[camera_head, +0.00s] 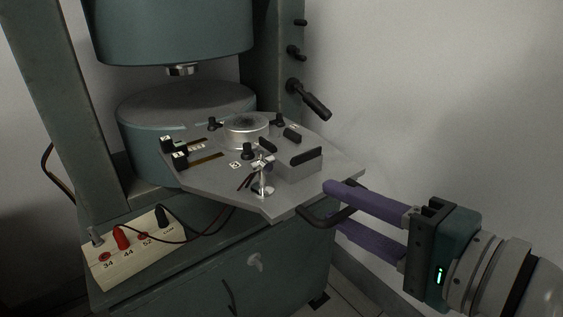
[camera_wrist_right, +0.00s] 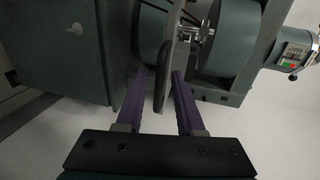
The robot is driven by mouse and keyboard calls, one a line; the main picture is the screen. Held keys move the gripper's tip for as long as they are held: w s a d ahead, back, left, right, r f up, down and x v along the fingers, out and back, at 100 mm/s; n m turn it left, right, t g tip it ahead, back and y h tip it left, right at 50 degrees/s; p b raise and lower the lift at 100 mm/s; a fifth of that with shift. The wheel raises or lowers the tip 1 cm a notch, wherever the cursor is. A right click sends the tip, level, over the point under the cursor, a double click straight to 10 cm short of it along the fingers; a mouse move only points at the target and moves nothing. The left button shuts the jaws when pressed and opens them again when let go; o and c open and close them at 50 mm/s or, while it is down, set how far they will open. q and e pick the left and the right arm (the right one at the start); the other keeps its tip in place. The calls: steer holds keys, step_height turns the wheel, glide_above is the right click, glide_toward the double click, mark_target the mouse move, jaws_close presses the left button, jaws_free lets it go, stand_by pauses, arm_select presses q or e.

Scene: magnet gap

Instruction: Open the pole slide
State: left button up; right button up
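A grey plate (camera_head: 225,180) lies between the two round teal magnet poles and juts out toward the front right; I cannot tell for sure whether it is the pole slide. A black loop handle (camera_head: 318,219) sticks out at its front right edge. My right gripper (camera_head: 335,206) has purple fingers and is open at this handle. In the right wrist view the handle (camera_wrist_right: 161,92) lies between the fingertips, with gaps visible on both sides. The plate (camera_wrist_right: 174,40) is edge-on there. My left gripper is not in view.
The upper pole (camera_head: 170,30) hangs over the lower pole (camera_head: 150,135). The plate carries a silver disc (camera_head: 246,124), black knobs, blocks and a small silver post (camera_head: 263,182). A socket panel (camera_head: 125,250) with red and black leads sits at lower left. A black lever (camera_head: 308,99) projects behind. Right side is clear to the wall.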

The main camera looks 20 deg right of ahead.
steer(key=shift+o, duration=0.2)
steer(key=b+v, duration=0.2)
steer(key=v, duration=0.8)
steer(key=shift+b, duration=0.3)
